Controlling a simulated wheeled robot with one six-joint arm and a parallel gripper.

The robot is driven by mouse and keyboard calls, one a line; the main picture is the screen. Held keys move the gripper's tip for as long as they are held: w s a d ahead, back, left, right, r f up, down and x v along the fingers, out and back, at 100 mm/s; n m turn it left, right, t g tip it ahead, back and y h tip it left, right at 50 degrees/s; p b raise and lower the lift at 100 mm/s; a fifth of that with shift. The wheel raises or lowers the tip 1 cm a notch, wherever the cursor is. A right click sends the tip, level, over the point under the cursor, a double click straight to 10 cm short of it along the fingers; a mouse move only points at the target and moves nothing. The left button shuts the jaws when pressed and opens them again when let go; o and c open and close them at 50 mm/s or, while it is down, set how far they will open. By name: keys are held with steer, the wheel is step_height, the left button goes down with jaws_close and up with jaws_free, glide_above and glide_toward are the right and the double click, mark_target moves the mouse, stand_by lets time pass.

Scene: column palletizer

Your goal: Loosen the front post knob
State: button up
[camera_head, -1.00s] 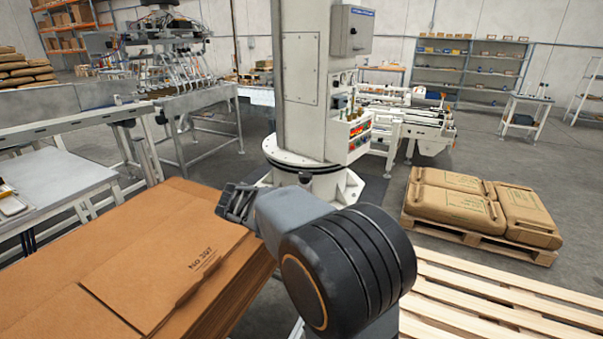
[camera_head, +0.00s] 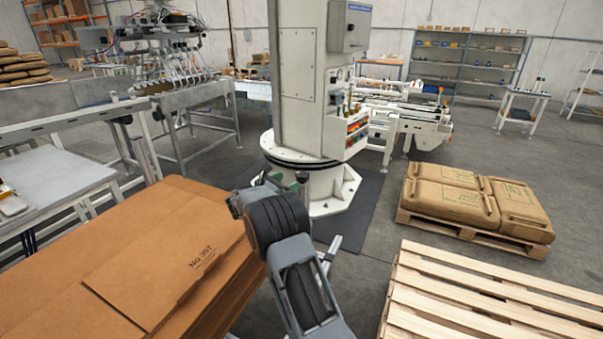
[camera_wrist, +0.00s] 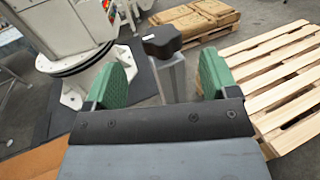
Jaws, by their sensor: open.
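The front post knob (camera_wrist: 162,40) is a black lobed knob on top of a grey upright post (camera_wrist: 172,80) in the wrist view. My gripper (camera_wrist: 162,60) is open, with one green finger on each side of the post. The knob lies ahead of and between the fingertips, and I see a gap to each finger. In the head view my gripper (camera_head: 284,182) is beyond the stacked cardboard, and the dark knob (camera_head: 302,177) shows at its right. My arm hides most of the post there.
Flat cardboard sheets (camera_head: 180,240) are stacked at left. A white column (camera_head: 300,80) on a round base stands behind my gripper. An empty wooden pallet (camera_head: 480,300) is at front right, and a pallet of brown sacks (camera_head: 475,200) lies behind it. Grey floor between them is clear.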

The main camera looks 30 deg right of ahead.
mark_target(297, 177)
steer(key=d, duration=0.2)
steer(key=d+p, duration=0.1)
steer(key=d, duration=0.1)
steer(key=w+d, duration=0.1)
steer(key=d, duration=0.2)
steer(key=shift+w+d+p, duration=0.1)
steer(key=shift+p, duration=0.2)
